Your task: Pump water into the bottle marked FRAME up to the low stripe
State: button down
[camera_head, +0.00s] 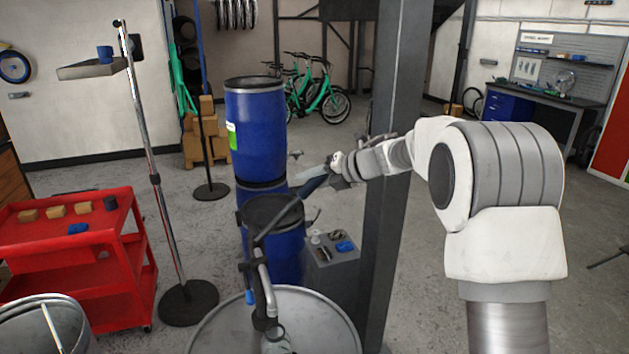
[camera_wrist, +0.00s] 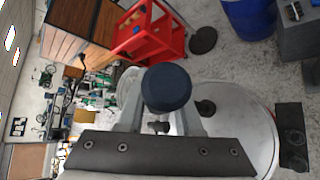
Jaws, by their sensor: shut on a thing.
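A hand pump (camera_head: 265,292) with a grey curved pipe stands over the pale metal drum (camera_head: 325,312) at the bottom of the head view. Its dark lever (camera_head: 280,220) slopes up to the right towards my gripper (camera_head: 325,178). My gripper is shut on the dark blue lever grip (camera_head: 311,185). In the wrist view the round end of this grip (camera_wrist: 167,87) shows between my fingers (camera_wrist: 165,122), above the drum lid (camera_wrist: 240,125). A small pale shape below the pump, at the bottom edge, may be a bottle. I cannot read a FRAME mark, a stripe or a water level.
Blue drums (camera_head: 256,130) stand behind the pump, beside a grey pillar (camera_head: 388,230). A small grey stand (camera_head: 335,272) holds small items. A red cart (camera_head: 85,255) and a chrome pole (camera_head: 160,190) are left. A workbench (camera_head: 540,98) is far right. Floor is open right.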

jog(key=shift+a+r, duration=0.1)
jog(key=shift+r, duration=0.1)
jog(key=c, duration=0.6)
grip_release()
jog(key=shift+f, duration=0.1)
jog(key=shift+b+v, duration=1.05)
jog(key=shift+v, duration=7.7)
